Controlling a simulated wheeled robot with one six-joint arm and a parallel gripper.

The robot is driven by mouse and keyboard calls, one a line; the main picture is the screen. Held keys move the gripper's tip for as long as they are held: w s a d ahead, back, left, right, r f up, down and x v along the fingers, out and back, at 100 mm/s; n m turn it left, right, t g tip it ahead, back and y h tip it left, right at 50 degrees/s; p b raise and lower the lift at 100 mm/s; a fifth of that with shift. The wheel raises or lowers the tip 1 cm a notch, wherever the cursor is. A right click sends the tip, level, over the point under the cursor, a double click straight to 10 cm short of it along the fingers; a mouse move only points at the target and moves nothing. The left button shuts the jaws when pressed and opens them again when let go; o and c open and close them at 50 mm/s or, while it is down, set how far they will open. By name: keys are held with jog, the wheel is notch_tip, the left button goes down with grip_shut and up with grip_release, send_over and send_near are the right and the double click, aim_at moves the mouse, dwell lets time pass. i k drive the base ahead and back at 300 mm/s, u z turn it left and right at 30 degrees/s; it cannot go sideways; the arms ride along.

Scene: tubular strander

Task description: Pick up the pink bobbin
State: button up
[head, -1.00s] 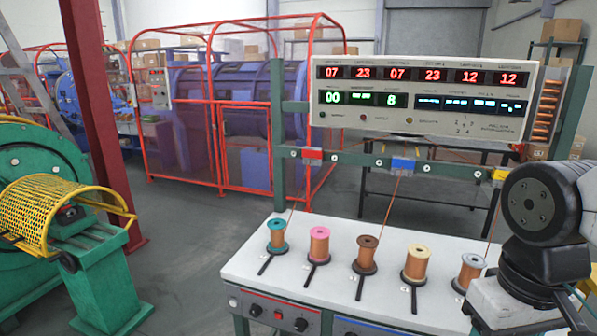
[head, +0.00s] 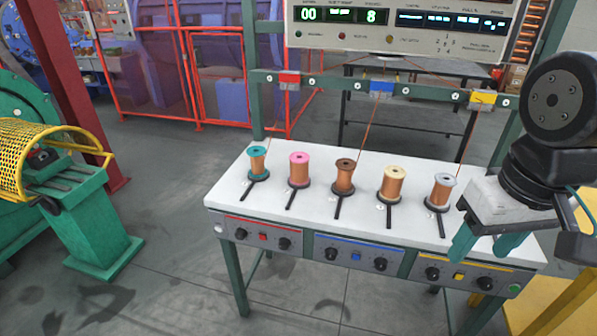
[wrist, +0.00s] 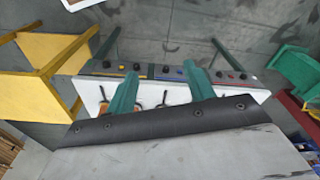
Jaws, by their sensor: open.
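The pink bobbin (head: 299,170) stands upright on the white table (head: 232,196), second from the left in a row of bobbins. It has a pink top flange and copper-coloured wire. My gripper (head: 470,246) hangs at the right front of the table, beyond the rightmost bobbin and well apart from the pink one. Its teal fingers are apart with nothing between them. In the wrist view the fingers (wrist: 162,92) point over the table, and the pink bobbin cannot be made out there.
A teal bobbin (head: 258,163) stands left of the pink one; a brown bobbin (head: 344,176), a cream bobbin (head: 391,184) and a grey bobbin (head: 440,191) stand to its right. Dark rods lie before them. A green frame rail (head: 340,84) crosses behind. A yellow stand (wrist: 40,60) is beside the table.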

aim_at(300, 160)
jog(key=k, duration=1.1)
jog(key=u, duration=0.95)
jog(key=i, duration=1.4)
jog(key=z, duration=1.05)
jog(key=i, duration=0.4)
jog(key=z, duration=0.5)
